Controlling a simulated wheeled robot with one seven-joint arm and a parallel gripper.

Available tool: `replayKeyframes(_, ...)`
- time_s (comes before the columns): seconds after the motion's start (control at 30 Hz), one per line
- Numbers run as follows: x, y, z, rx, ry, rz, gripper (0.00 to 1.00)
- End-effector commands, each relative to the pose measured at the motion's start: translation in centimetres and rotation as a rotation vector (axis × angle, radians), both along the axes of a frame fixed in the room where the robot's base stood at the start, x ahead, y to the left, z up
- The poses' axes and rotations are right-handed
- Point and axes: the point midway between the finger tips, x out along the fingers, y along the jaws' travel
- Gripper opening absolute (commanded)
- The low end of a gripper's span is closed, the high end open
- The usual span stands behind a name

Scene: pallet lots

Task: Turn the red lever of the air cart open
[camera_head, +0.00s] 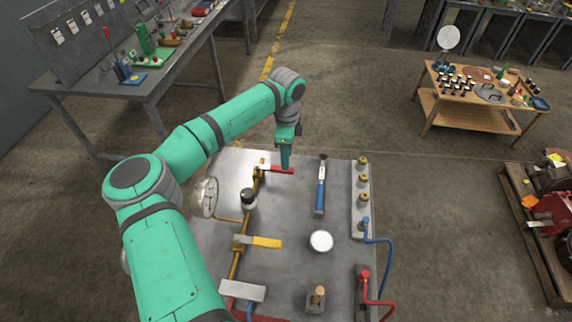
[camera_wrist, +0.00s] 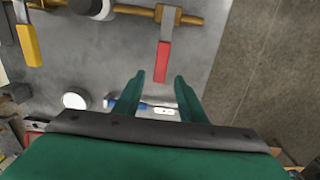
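The red lever (camera_head: 281,169) is near the far edge of the air cart's grey top (camera_head: 290,205). It juts out to the right, crosswise to the brass pipe (camera_head: 254,187). In the wrist view the red lever (camera_wrist: 162,62) hangs from a grey metal strip on the pipe. My gripper (camera_head: 286,166) points down right at the lever. In the wrist view my gripper (camera_wrist: 160,78) is open, with the lever's free end showing between its two green fingertips. I cannot tell whether a finger touches the lever.
Workbench (camera_head: 130,80) left; wooden table (camera_head: 463,100) right.

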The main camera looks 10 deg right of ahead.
Motion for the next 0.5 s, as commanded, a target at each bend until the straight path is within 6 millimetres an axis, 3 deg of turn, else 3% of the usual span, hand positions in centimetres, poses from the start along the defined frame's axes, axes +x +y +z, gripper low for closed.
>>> replayKeyframes(0.2,0.0,0.0,-3.3,0.001,0.000,0.001,0.38)
replayKeyframes(0.5,0.1,0.1,-4.8,-0.001,-0.002,0.002,0.38)
